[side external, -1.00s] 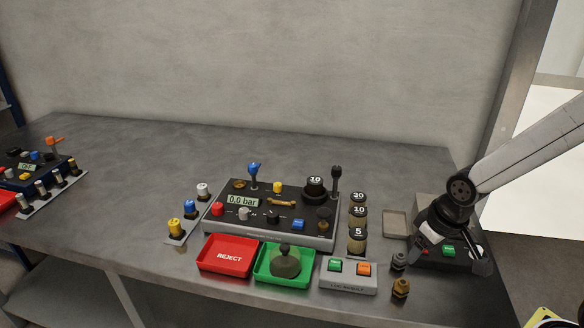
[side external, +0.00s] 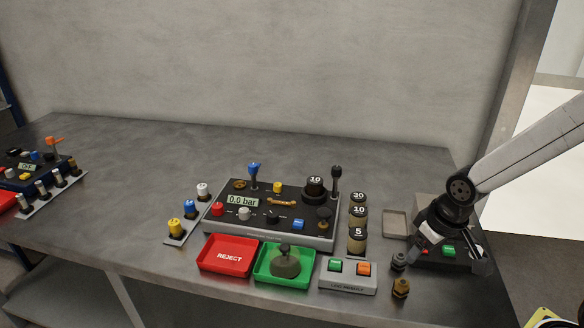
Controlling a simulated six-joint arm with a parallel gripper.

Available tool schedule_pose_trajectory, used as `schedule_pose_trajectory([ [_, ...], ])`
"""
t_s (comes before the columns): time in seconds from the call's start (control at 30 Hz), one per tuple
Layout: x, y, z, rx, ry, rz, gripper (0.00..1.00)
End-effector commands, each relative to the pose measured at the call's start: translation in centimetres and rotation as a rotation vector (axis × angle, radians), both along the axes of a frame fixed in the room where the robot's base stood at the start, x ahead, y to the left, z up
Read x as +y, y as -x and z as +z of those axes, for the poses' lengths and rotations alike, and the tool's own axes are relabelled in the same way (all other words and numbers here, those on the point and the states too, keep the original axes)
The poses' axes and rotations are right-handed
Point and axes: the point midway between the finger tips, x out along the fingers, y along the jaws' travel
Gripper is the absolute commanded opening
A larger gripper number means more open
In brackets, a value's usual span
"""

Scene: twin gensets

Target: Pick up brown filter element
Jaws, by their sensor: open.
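A small brown, hex-based piece (side external: 401,288) stands on the bench near the front edge, right of the log-result box. It is the brown piece that looks most like the filter element, but it is too small to be sure. A similar grey piece (side external: 399,261) stands just behind it. My gripper (side external: 449,260) is at the right, pointing down over a dark box with buttons. Its jaws are apart and I see nothing held between them. It is to the right of the brown piece and clear of it. My gripper hides part of the dark box.
A test panel (side external: 270,236) with levers and knobs stands mid-bench. In front are a red reject tray (side external: 228,241), a green tray (side external: 262,276) holding a dark weight, and a button box (side external: 347,285). Stacked weights (side external: 357,232) and a grey plate (side external: 395,223) lie between panel and gripper.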

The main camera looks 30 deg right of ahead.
Motion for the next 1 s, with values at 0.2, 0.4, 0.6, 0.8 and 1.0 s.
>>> schedule_pose_trajectory([
  [0.2,0.00,0.00,0.00,0.000,0.000,0.000,0.69],
  [0.4,0.00,0.00,0.00,0.000,0.000,0.000,0.74],
  [0.6,0.00,-0.01,0.00,0.000,0.000,0.002,0.74],
  [0.8,-0.20,-0.22,-0.12,0.011,0.030,0.054,0.74],
  [1.0,-0.94,-0.91,-0.52,0.046,0.125,0.215,0.74],
])
